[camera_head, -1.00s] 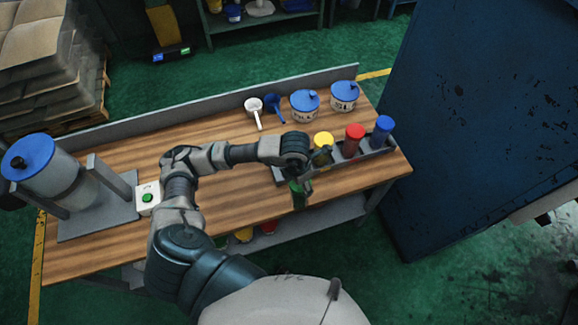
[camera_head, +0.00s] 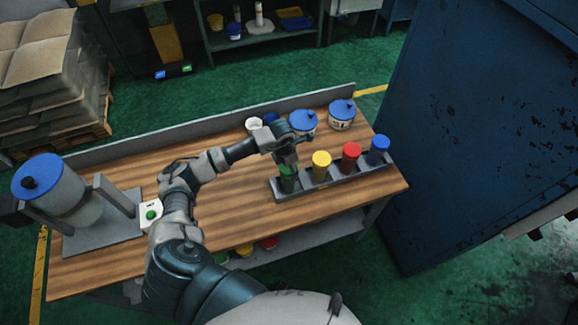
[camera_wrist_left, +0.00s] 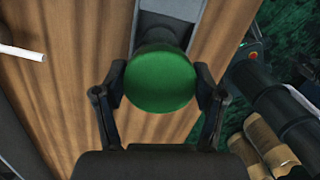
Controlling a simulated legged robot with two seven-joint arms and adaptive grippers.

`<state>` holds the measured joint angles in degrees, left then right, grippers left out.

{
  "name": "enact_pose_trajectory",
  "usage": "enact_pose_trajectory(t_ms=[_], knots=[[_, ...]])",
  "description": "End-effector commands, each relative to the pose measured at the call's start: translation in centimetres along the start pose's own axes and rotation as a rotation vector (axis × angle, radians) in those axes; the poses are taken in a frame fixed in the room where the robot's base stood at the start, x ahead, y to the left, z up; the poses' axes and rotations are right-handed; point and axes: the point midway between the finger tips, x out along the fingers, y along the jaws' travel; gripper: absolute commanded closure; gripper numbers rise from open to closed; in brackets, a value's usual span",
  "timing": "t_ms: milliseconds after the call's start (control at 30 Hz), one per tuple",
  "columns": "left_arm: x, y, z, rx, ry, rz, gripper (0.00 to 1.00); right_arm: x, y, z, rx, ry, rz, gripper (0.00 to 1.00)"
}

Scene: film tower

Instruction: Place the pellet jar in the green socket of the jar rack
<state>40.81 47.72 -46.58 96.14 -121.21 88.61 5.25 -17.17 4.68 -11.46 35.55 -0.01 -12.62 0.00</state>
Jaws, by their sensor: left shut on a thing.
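The green-lidded pellet jar (camera_head: 288,182) stands about upright at the left end of the grey jar rack (camera_head: 310,195). My left gripper (camera_head: 287,163) is shut on it from above. In the left wrist view, the green lid (camera_wrist_left: 160,82) sits between the two fingers, and part of the rack (camera_wrist_left: 167,22) shows beyond it. The lid hides the jar's body and the socket there, so I cannot tell whether the base is seated. The rack also holds a yellow-lidded jar (camera_head: 321,166), a red-lidded jar (camera_head: 351,158) and a blue-lidded jar (camera_head: 378,152). My right gripper is out of view.
Two white tubs with blue lids (camera_head: 342,115) (camera_head: 303,122) and a white scoop (camera_head: 253,124) stand along the bench's back edge. A blue-lidded hopper (camera_head: 60,190) and a green button box (camera_head: 151,214) are at the left. The bench (camera_head: 225,225) is clear in the middle.

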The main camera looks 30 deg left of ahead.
Motion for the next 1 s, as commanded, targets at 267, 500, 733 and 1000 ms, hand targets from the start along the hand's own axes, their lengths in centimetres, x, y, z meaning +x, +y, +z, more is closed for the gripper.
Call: enact_pose_trajectory(t_ms=[267,500,733,1000], knots=[[0.6,0.1,-0.1,0.0,-0.003,0.001,0.99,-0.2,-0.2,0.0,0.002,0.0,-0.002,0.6],[0.9,0.1,-0.2,-0.001,-0.001,-0.001,0.05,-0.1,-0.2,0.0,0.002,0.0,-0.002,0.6],[0.8,0.1,-0.2,-0.001,-0.001,-0.001,0.05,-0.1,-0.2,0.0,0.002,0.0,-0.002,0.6],[-1.6,0.2,-0.1,0.0,-0.005,0.003,0.05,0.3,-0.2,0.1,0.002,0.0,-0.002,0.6]])
